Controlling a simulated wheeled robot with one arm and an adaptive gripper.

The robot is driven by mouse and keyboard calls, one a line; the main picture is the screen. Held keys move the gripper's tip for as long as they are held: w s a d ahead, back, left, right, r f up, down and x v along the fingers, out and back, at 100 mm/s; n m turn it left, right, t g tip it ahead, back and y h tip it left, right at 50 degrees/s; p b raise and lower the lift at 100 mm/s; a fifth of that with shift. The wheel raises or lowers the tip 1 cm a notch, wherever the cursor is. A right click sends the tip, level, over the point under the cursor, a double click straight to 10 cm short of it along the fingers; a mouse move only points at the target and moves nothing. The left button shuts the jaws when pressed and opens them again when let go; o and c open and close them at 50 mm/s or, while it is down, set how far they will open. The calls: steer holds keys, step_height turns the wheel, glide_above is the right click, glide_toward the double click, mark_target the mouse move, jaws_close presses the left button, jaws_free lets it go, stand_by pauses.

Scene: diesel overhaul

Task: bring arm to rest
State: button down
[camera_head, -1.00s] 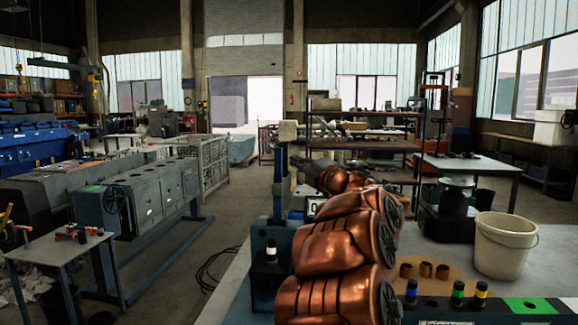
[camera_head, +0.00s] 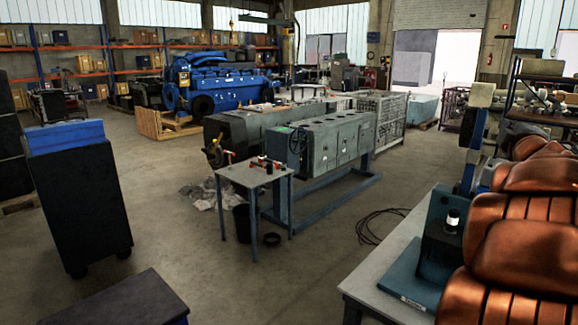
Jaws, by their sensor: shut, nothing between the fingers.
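My copper-coloured arm (camera_head: 525,235) fills the right edge of the head view. Its bulky links are stacked from the bottom corner up to mid-height, over the workbench on the right. The arm runs out of the frame on the right. My gripper is not in view, so its place relative to the bench cannot be told.
The grey workbench (camera_head: 393,265) carries a blue stand with a small bottle (camera_head: 452,220). A small table (camera_head: 252,174) stands before the grey engine block (camera_head: 330,148). A dark cabinet (camera_head: 85,205) is at left and a dark box (camera_head: 120,300) at front. The floor between is mostly open.

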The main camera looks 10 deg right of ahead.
steer(key=s+a+f+m+g+y, duration=0.2)
steer(key=s+a+f+m+g, duration=0.15)
steer(key=a+f, duration=0.5)
steer(key=s+a+f+m+g+y, duration=0.1)
steer(key=s+a+f+m+g, duration=0.25)
steer(key=a+f, duration=0.45)
steer(key=s+a+f+m+g+y, duration=0.2)
steer(key=s+a+f+m+g, duration=0.15)
steer(key=a+f, duration=0.5)
steer(key=s+a+f+g+y, duration=0.2)
steer(key=s+a+f+g, duration=0.2)
steer(key=s+a, duration=0.6)
steer(key=s+a+f+n+g+y, duration=0.1)
steer(key=s+a+f+g+y, duration=0.2)
steer(key=s+a+f, duration=0.5)
steer(key=s+a+g, duration=0.1)
steer(key=s+a, duration=0.1)
steer(key=s, duration=0.1)
steer(key=shift+s, duration=0.15)
steer(key=shift+n, duration=0.25)
